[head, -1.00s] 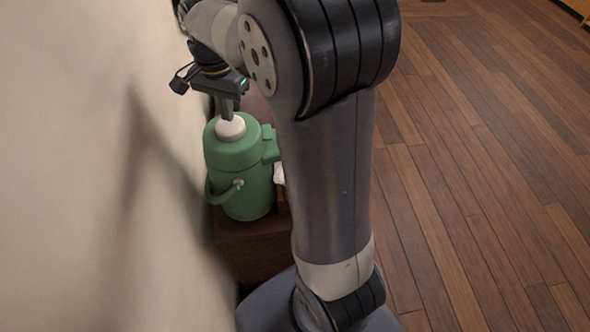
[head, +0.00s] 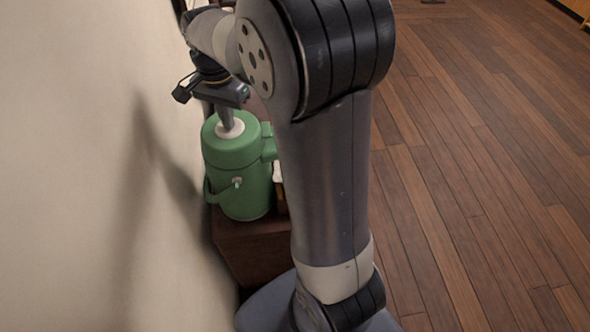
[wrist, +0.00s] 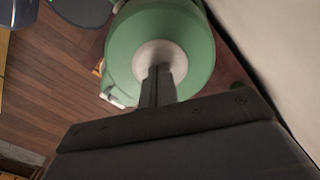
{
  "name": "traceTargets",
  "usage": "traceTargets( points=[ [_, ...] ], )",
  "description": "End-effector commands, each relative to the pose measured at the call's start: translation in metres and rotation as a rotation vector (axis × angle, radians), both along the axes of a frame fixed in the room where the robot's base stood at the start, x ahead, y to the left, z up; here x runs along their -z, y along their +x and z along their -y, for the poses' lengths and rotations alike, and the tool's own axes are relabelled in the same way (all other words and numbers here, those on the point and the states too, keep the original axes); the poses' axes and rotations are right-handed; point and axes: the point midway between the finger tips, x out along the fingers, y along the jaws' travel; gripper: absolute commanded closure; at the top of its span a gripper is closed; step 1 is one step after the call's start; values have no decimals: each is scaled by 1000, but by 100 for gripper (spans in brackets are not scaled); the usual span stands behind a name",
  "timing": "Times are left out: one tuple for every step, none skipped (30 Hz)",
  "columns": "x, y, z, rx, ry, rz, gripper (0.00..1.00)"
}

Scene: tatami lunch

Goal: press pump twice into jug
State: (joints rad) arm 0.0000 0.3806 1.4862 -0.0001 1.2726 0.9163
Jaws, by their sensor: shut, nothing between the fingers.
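The green pump pot (head: 235,160) stands upright on a dark wooden stand beside the wall. Its round white pump button (head: 232,129) sits low in the lid. My gripper (head: 229,125) points down with its fingers shut, and the fingertips rest on the button. In the wrist view the shut fingers (wrist: 160,74) meet the white button (wrist: 152,56) near its middle. A small pale object (head: 278,172) shows beside the pot, under the spout side; it may be the jug. My arm hides most of it, so its contents cannot be seen.
The pale wall (head: 80,180) runs close along the left of the pot. The dark wooden stand (head: 255,245) has little bare room in view. The wooden floor (head: 480,180) to the right is open.

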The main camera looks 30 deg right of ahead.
Motion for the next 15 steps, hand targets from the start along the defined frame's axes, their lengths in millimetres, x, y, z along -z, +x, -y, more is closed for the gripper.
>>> traceTargets(
  points=[
    [2, -1, 0, 0, 0, -5, 100],
    [2, -1, 0, 0, 0, -5, 100],
    [2, -1, 0, 0, 0, -6, 100],
    [2, -1, 0, 0, 0, -6, 100],
    [2, -1, 0, 0, 0, -6, 100],
    [2, -1, 0, 0, 0, -6, 100],
    [1, -1, 0, 0, 0, -6, 100],
    [0, -1, 0, 0, 0, -6, 100],
    [-1, -1, 0, 0, 0, -6, 100],
    [-3, -1, 0, 0, 0, -6, 100],
    [-4, -1, 0, 0, 0, -6, 100],
    [-7, -1, 0, 0, 0, -6, 100],
    [-9, -1, 0, 0, 0, -6, 100],
    [-11, -1, 0, 0, 0, -6, 100],
    [-14, -1, 0, 0, 0, -6, 100]
  ],
)
